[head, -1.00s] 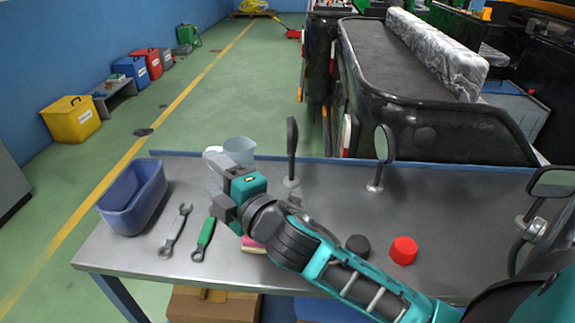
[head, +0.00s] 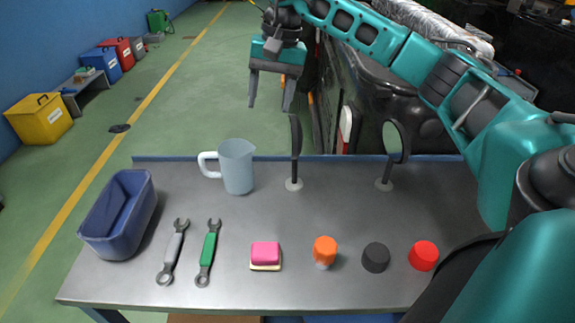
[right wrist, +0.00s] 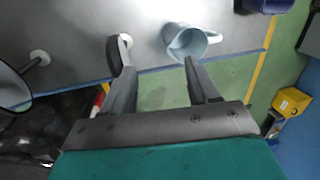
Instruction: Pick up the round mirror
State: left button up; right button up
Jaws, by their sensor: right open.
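The round mirror (head: 397,140) stands upright on a thin stem with a pale round base at the table's back edge, right of centre. Its dark rim is seen at an angle. It also shows at the left edge of the right wrist view (right wrist: 12,88), partly cut off. A second, narrower mirror (head: 295,138) stands left of it, seen nearly edge-on. My right gripper (head: 270,103) is open and empty, high beyond the table's back edge with fingers down. In the right wrist view its fingers (right wrist: 158,72) point towards the table, near the narrow mirror.
On the metal table (head: 340,215) are a jug (head: 237,166), blue bin (head: 118,215), two wrenches (head: 208,253), sponge (head: 265,255), orange-capped bottle (head: 324,250), black cap (head: 376,257) and red cap (head: 423,255). A black vehicle (head: 365,90) stands behind.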

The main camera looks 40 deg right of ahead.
aim_at(295, 155)
jog(key=d, duration=0.2)
jog(key=s+d+r+h, duration=0.1)
jog(key=d, duration=0.1)
jog(key=d+r+g+h, duration=0.1)
jog(key=d, duration=0.1)
jog(key=shift+s+d, duration=0.1)
jog(key=shift+s, duration=0.15)
notch_tip(295, 155, down, 6)
jog(key=shift+s+f+b, duration=0.1)
jog(key=shift+f+b, duration=0.1)
jog(key=shift+b, duration=0.2)
jog(key=shift+s+a+f, duration=0.1)
jog(key=shift+a+f, duration=0.15)
jog(key=shift+f, duration=1.2)
jog(key=shift+s+a+f, duration=0.1)
jog(key=shift+a+f, duration=0.1)
jog(key=shift+f, duration=1.25)
grip_shut()
jog(key=shift+r, duration=0.1)
